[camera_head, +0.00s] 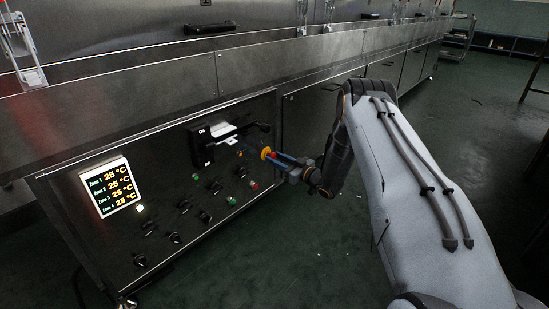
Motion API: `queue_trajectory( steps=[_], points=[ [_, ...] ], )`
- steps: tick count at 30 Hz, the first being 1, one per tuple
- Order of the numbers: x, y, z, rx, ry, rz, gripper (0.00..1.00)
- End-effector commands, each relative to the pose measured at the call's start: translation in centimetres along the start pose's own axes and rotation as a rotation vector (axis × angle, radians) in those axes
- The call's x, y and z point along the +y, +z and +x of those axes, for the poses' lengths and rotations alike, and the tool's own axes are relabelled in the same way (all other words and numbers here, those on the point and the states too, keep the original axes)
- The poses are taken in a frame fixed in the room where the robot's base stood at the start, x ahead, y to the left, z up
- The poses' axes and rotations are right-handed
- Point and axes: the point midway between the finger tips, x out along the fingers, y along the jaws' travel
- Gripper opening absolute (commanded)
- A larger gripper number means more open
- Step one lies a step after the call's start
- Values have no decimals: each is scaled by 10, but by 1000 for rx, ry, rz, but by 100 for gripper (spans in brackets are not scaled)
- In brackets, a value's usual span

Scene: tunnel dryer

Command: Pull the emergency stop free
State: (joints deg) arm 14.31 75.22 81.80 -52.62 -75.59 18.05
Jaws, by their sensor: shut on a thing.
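The emergency stop (266,153) is a red button on a yellow base at the upper right of the dark control panel (120,235). My gripper (275,156) comes from the right and is shut on the emergency stop. The fingers cover part of the button, so only bits of red and yellow show. I cannot tell how far the button stands out from the panel.
A black switch box with a lever (213,142) sits just left of the emergency stop. Several knobs and small coloured buttons (231,200) lie below. A lit temperature display (112,186) is at the left. Green floor (330,240) is free in front of the panel.

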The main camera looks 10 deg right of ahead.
Motion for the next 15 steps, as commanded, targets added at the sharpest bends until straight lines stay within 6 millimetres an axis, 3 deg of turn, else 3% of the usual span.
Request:
queue_trajectory(
  steps=[9, 10, 13, 15],
  points=[
    [2, 1, -6, 0, 3, 2, 0],
    [2, 1, -6, -1, 3, 2, 34],
    [1, 1, -6, -1, 3, 2, 50],
    [0, 1, -5, -1, 1, 2, 50]
  ],
)
